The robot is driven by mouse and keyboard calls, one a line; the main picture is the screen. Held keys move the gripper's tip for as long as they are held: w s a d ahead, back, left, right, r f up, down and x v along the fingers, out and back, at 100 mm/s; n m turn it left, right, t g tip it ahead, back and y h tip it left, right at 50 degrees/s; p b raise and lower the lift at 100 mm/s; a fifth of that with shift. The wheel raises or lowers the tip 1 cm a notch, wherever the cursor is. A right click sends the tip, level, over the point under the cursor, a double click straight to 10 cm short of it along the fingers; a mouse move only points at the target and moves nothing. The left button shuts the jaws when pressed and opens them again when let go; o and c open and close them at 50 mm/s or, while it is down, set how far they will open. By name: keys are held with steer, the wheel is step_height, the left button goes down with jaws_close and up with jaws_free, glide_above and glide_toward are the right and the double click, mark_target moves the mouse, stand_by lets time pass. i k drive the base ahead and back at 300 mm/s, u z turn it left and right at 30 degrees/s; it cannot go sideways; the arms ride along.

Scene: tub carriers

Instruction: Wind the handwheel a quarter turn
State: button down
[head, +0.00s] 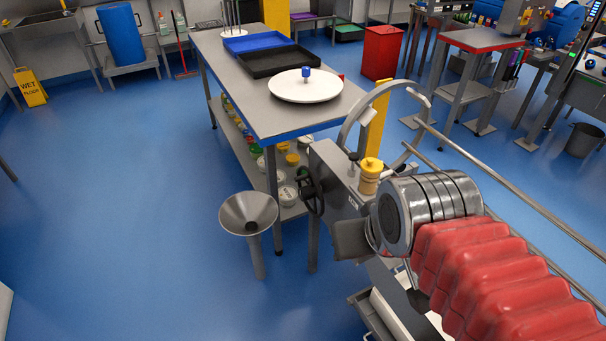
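The handwheel (313,196) is small and dark, seen nearly edge-on. It sits on the left side of a grey metal machine housing (334,178), right of a steel funnel. My arm comes in from the lower right, with red bellows and a banded metal wrist. My gripper (352,240) shows as a grey flat piece at the wrist's left end, below and right of the handwheel. It appears apart from the wheel. The wrist hides much of the gripper, so I cannot tell whether its fingers are apart.
A steel funnel (249,212) stands just left of the handwheel. Behind is a steel table (228,75) with a white disc (306,89), a black tray (266,65) and a blue tray (257,39). A brass-yellow fitting (370,172) tops the housing.

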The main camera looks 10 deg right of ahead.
mark_target(313, 189)
steer(key=i, duration=0.15)
steer(key=z, duration=0.05)
steer(key=k, duration=1.35)
steer(key=u, duration=0.2)
steer(key=i, duration=0.45)
steer(key=u, duration=0.55)
steer(key=i, duration=1.7)
steer(key=z, duration=0.2)
